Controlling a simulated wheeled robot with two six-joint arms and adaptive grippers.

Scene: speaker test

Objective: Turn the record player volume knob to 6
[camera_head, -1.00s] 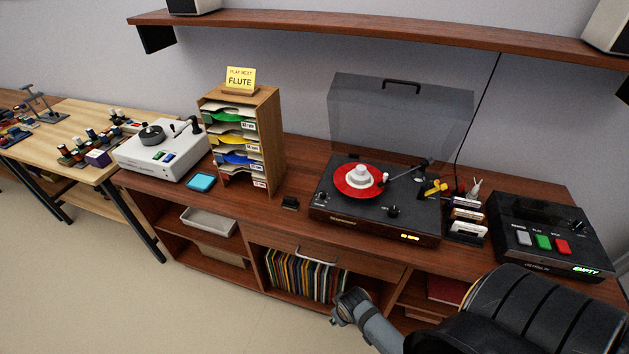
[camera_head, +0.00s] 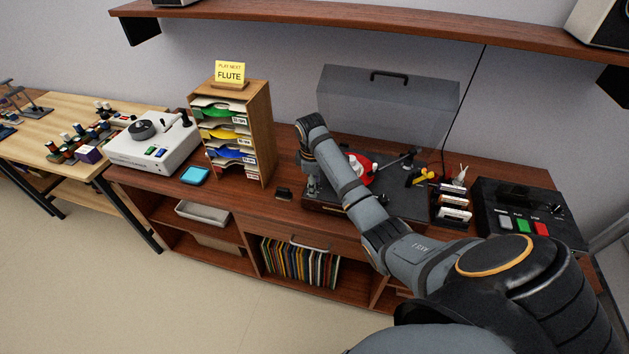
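The black record player (camera_head: 408,198) sits on the wooden cabinet with its smoky lid (camera_head: 388,105) raised. A red record (camera_head: 368,163) lies on its platter. My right arm reaches across the front of the player and hides much of its front, including the area of the volume knob, so I cannot read any setting. My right gripper (camera_head: 312,188) points down at the player's left front edge. It is small and dark, and I cannot tell whether its fingers are open or touching anything. My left gripper is not in view.
A wooden sleeve rack (camera_head: 262,135) with a FLUTE sign (camera_head: 230,73) stands left of the player. A white device (camera_head: 150,152) is farther left. Cassettes (camera_head: 455,200) and a black deck with coloured buttons (camera_head: 520,205) are to the right. A shelf (camera_head: 360,18) runs above.

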